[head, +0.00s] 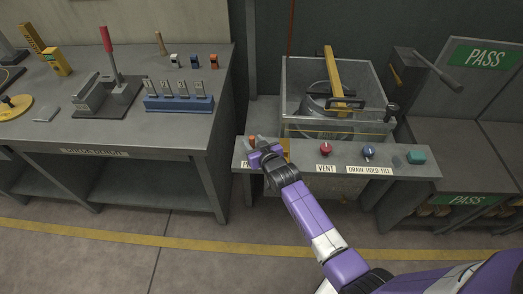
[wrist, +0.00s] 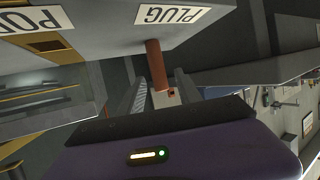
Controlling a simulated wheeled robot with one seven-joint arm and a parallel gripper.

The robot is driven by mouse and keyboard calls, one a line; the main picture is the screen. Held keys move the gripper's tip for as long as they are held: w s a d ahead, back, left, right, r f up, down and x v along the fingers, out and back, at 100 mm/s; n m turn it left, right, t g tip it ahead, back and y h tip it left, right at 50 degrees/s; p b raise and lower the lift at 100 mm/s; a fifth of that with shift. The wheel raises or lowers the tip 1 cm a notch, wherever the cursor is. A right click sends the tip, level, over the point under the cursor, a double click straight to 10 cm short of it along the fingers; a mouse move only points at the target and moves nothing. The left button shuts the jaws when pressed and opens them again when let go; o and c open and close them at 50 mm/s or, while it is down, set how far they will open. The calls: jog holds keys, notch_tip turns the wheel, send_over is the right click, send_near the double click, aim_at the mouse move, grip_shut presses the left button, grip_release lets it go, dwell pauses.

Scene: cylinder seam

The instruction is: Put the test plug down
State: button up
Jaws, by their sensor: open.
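The test plug (wrist: 156,62) is a copper-brown rod in the wrist view, which shows the scene upside down. One end meets the grey shelf by the "PLUG" label (wrist: 172,15). The other end reaches between my fingers, by a pale part with a small red mark. In the head view a small orange-brown bit of the plug (head: 253,139) shows beside my gripper, at the left end of the control shelf (head: 401,169). My gripper (wrist: 160,78) is open around the plug; finger contact cannot be told. The gripper also shows in the head view (head: 262,153).
A grey tank (head: 376,84) with a yellow bar (head: 332,75) stands behind the shelf. A red knob (head: 326,149), a blue knob (head: 368,151) and a green button (head: 416,157) sit right of my gripper. A workbench (head: 130,133) with tools stands left.

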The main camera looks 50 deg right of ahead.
jog(key=s+a+r+n+t+y, duration=0.1)
jog(key=s+a+r, duration=0.2)
jog(key=s+a, duration=0.7)
jog(key=s+a+r+n+y, duration=0.1)
jog(key=s+a+r+n, duration=0.15)
jog(key=s+a, duration=0.8)
jog(key=s+a+r+y, duration=0.1)
jog(key=s+a+r, duration=0.1)
jog(key=s+r, duration=0.5)
jog(key=s+a+r+n+t+y, duration=0.1)
jog(key=s+r+y, duration=0.1)
jog(key=s+r, duration=0.4)
jog(key=s, duration=0.5)
jog(key=shift+a+r+t+y, duration=0.3)
jog(key=shift+a+r, duration=0.05)
jog(key=shift+r, duration=0.05)
jog(key=shift+d+n, duration=0.1)
jog(key=shift+n, duration=0.15)
jog(key=shift+c, duration=0.5)
